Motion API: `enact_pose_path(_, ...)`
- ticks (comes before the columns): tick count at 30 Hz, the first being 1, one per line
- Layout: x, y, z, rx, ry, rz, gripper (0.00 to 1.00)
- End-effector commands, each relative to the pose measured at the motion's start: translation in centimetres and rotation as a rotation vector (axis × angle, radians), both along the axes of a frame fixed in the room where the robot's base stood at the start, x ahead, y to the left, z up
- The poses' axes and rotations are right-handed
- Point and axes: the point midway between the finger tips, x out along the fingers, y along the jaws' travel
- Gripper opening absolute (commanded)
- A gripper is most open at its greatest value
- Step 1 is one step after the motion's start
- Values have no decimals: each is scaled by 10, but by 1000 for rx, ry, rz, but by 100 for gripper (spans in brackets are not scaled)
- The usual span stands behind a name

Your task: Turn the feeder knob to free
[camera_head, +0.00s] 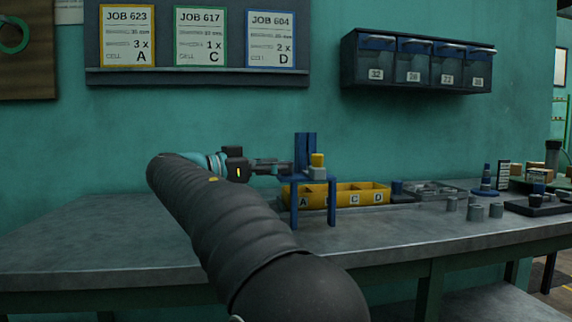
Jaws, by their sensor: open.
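The blue feeder stand (315,182) stands on the workbench, with an upright blue back part rising from its small table. A small yellow piece (318,159) sits on a light grey block at its top right; it may be the knob, but it is too small to tell its setting. My gripper (287,168) is at the left of the feeder, pointing right, close to its upright part. It looks open, with nothing visible held in it. I cannot tell whether its fingers touch the feeder.
A yellow bin (345,197) with lettered compartments stands behind the feeder. Several grey cylinders (475,211) and a grey tray (436,190) are to the right. A drawer rack (417,62) and job cards (200,36) hang on the wall. The left bench (90,240) is clear.

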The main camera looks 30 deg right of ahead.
Motion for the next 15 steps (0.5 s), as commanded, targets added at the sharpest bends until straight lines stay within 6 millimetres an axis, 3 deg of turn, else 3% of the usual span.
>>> enact_pose_path(6, 1, -23, 1, 0, 0, -1, 58)
enact_pose_path(15, 1, -27, 0, 0, 0, 1, 58)
